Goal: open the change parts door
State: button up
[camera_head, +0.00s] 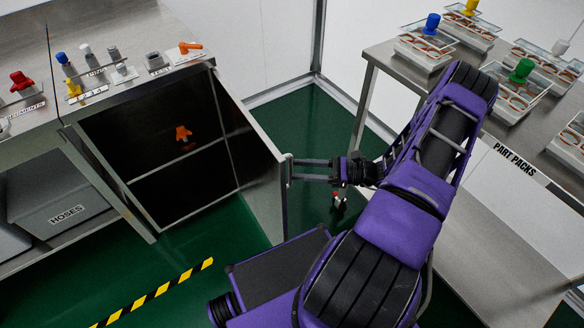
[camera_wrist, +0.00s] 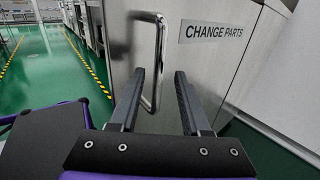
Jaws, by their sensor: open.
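The change parts door (camera_head: 262,185) is a steel panel standing swung out from the cabinet under the left counter, and the cabinet's dark interior (camera_head: 165,140) shows. In the wrist view the door's front carries a "CHANGE PARTS" label (camera_wrist: 212,31) and an upright bar handle (camera_wrist: 160,50). My gripper (camera_head: 290,171) is at the door's outer edge, with its fingers pointing at the door. In the wrist view my gripper (camera_wrist: 161,72) is open, and the lower part of the handle shows between its fingers, nearer the left one. I cannot tell whether a finger touches it.
The counter (camera_head: 130,85) above the cabinet carries small coloured parts. A grey HOSES bin (camera_head: 65,215) is at lower left. A steel table (camera_head: 400,75) with part packs stands right, close to my arm. Green floor (camera_head: 215,232) is clear before the cabinet, with a yellow-black stripe (camera_head: 160,290).

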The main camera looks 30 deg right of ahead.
jog(key=v, duration=1.4)
